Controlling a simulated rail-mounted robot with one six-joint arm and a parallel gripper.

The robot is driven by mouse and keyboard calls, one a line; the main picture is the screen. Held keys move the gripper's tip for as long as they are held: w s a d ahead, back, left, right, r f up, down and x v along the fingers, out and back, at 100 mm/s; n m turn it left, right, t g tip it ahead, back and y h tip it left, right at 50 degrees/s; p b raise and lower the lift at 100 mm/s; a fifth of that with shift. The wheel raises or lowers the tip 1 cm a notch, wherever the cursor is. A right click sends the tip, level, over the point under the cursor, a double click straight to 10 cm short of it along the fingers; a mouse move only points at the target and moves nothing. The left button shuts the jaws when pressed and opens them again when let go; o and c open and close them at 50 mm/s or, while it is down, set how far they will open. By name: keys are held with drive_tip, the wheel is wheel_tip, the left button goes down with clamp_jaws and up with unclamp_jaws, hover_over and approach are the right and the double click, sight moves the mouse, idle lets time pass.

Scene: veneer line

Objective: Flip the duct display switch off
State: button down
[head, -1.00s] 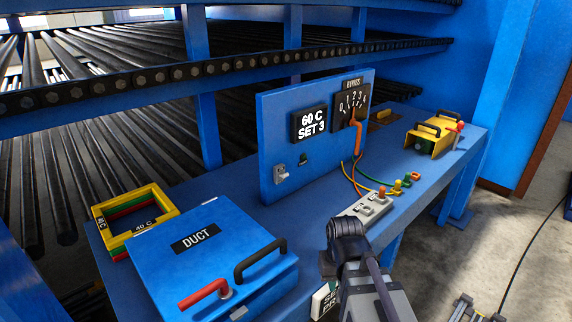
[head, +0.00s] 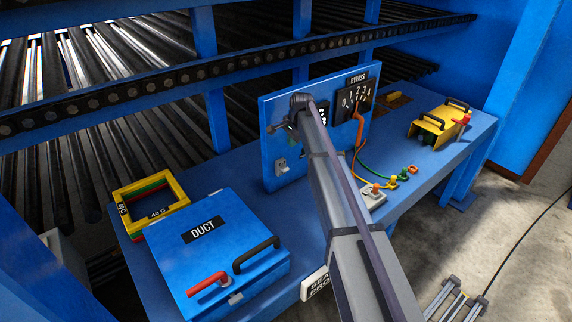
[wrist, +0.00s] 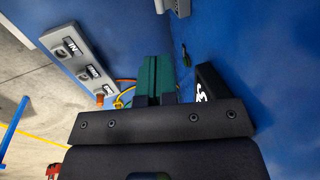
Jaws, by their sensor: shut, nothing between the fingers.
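The blue upright panel (head: 268,150) stands on the bench behind the duct box. A grey switch (head: 281,166) sits low on its left side; I cannot tell its lever position. Part of a grey fitting, seemingly this switch, shows at the top edge in the wrist view (wrist: 178,6). The black display (head: 322,113) is mostly hidden by my arm. Its edge with white characters shows in the wrist view (wrist: 208,90).
The blue DUCT box (head: 215,245) with red and black handles stands front left, beside stacked coloured frames (head: 178,190). A bypass dial (head: 356,95), orange and green cables and a grey socket plate (wrist: 78,58) are to the right. A yellow unit (head: 435,130) stands far right.

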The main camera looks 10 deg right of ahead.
sight(287, 168)
drive_tip(key=b+x, duration=1.3)
drive_tip(key=x, duration=0.1)
drive_tip(key=shift+d+f+b, duration=0.1)
drive_tip(key=shift+b, duration=0.3)
drive_tip(key=shift+d, duration=0.15)
